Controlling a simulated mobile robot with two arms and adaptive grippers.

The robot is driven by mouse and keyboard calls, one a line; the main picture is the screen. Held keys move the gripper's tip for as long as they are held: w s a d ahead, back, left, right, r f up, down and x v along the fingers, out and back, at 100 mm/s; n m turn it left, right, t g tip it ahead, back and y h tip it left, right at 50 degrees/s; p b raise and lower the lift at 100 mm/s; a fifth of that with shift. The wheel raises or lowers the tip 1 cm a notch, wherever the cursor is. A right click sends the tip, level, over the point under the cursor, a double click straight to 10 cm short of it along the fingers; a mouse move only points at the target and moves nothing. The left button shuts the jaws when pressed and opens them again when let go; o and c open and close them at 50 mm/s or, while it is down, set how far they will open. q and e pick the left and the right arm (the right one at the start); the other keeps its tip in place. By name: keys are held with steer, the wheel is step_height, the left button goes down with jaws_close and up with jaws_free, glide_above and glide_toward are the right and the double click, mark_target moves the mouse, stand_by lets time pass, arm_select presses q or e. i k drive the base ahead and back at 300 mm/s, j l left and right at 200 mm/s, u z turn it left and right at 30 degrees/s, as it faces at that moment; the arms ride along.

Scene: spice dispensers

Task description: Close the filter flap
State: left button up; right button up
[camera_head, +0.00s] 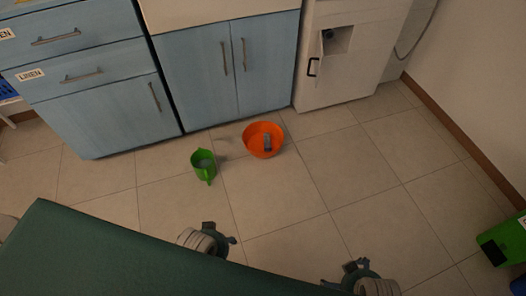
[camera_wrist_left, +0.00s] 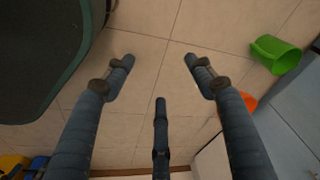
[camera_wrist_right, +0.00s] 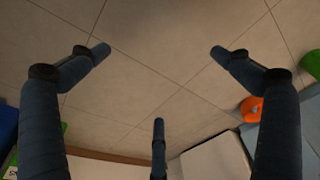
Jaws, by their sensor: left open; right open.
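A white machine (camera_head: 345,80) stands at the back right. Low on its front is a square opening (camera_head: 338,42) with a dark round part inside. The filter flap (camera_head: 314,60), with a black handle, stands swung open at the left edge of this opening. My left gripper (camera_head: 218,236) is open and empty above the floor, well in front of the cabinets; its spread fingers show in the left wrist view (camera_wrist_left: 159,62). My right gripper (camera_head: 352,272) is open and empty nearer the bottom edge; its spread fingers show in the right wrist view (camera_wrist_right: 159,55). Both are far from the flap.
A green box (camera_head: 505,243) is at the right wall. Tiled floor before the machine is clear.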

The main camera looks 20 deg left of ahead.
mark_target(318, 59)
steer(key=i+j+z, duration=0.1)
steer(key=j, duration=0.2)
steer(key=i+j+z, duration=0.1)
steer(key=j, duration=0.2)
steer(key=i+j+z, duration=0.1)
steer(key=j, duration=0.25)
steer(key=i+j, duration=0.2)
steer(key=j, duration=0.15)
steer(key=l+z, duration=0.05)
